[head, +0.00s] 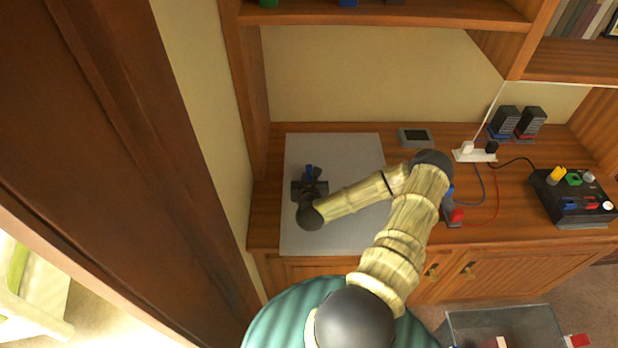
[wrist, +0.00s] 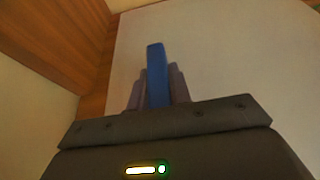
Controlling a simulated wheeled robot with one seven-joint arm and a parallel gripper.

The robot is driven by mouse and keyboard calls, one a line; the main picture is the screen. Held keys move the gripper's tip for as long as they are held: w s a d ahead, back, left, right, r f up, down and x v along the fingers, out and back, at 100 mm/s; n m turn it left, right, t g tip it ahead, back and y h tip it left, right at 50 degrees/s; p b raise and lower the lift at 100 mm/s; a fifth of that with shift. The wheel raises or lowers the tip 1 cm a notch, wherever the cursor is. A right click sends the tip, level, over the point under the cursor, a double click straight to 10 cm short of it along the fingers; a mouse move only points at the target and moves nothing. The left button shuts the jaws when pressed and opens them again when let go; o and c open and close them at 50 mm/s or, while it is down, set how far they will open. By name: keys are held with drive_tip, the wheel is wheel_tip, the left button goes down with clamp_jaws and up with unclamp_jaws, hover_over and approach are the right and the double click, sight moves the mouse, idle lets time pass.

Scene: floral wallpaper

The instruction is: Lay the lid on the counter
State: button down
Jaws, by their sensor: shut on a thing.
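My gripper (head: 311,180) is over the grey mat on the left part of the wooden counter (head: 265,215). It is shut on a narrow blue piece (head: 309,171), which seems to be the lid. In the wrist view the blue piece (wrist: 156,75) stands up between the two dark fingers (wrist: 157,88) and sticks out past their tips. Its full shape is hidden by the fingers. I cannot tell whether it touches the mat.
The grey mat (head: 335,150) is otherwise bare. A small grey device (head: 415,137), a power strip (head: 474,155) with cables and a black box (head: 573,196) with coloured parts lie to the right. A wall stands close on the left, and a shelf (head: 400,14) hangs above.

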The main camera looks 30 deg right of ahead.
drive_tip(key=shift+f+b, duration=0.55)
drive_tip(key=shift+f, duration=0.35)
drive_tip(key=shift+w, duration=0.15)
drive_tip(key=shift+d, duration=0.1)
drive_tip(key=shift+s, duration=0.2)
drive_tip(key=shift+w+a+f, duration=0.1)
drive_tip(key=shift+a+f, duration=0.1)
drive_tip(key=shift+f, duration=0.15)
drive_tip(key=shift+d+f+b, duration=0.1)
drive_tip(key=shift+f+b, duration=0.15)
drive_tip(key=shift+b, duration=0.15)
drive_tip(key=c, duration=1.2)
unclamp_jaws()
